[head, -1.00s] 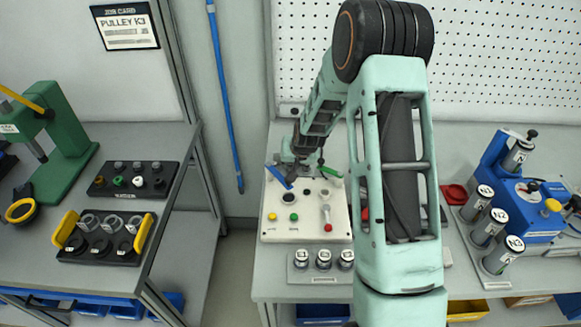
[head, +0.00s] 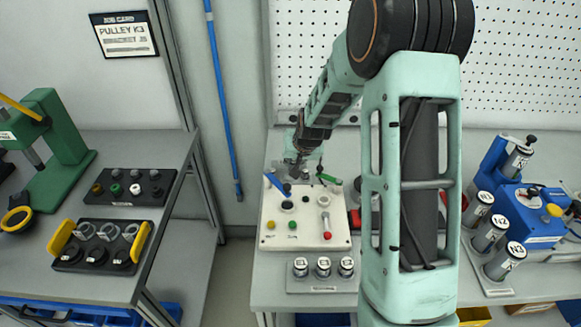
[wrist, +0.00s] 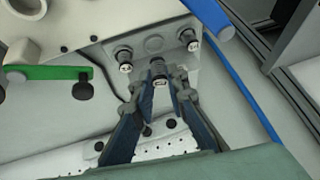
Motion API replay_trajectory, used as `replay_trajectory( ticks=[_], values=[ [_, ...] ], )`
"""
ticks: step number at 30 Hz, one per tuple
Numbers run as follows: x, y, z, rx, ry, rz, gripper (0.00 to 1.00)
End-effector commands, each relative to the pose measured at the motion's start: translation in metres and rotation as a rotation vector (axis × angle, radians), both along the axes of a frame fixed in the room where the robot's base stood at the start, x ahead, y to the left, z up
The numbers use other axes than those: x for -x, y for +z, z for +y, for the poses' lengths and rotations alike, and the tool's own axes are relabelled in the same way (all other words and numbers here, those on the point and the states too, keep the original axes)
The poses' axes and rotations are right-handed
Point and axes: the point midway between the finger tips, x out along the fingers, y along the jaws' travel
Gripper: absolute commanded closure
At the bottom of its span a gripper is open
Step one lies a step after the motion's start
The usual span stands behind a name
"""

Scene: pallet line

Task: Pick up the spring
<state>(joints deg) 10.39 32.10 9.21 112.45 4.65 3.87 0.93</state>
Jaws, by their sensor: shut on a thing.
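My gripper (wrist: 159,80) shows in the wrist view with its two dark blue fingers closed in at the tips. Between the tips is a small dark piece with a pale label (wrist: 158,70), which I take for the spring; no coils can be made out. It is at a grey block (wrist: 154,44); whether it is clear of the block I cannot tell. Similar labelled pieces stand at the block's left (wrist: 125,62) and right (wrist: 190,40). In the head view my gripper (head: 294,176) is small, behind the white button panel; the held piece is hidden there.
The white panel (head: 305,238) has buttons and a lever, with a blue bar (head: 276,184) and a green bar (head: 328,179) near my gripper. A rack of labelled cylinders (head: 322,283) stands in front. A blue fixture (head: 527,210) is at right. A perforated board (head: 510,60) stands behind.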

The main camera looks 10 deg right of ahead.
Motion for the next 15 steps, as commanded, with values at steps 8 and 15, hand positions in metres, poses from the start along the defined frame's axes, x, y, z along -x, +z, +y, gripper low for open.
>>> replay_trajectory(
  ticks=[8, 15],
  values=[
    [0.036, 0.039, -0.015, 0.001, -0.005, -0.002, 0.99],
    [0.073, 0.056, -0.027, 0.002, -0.005, -0.001, 0.99]
  ],
)
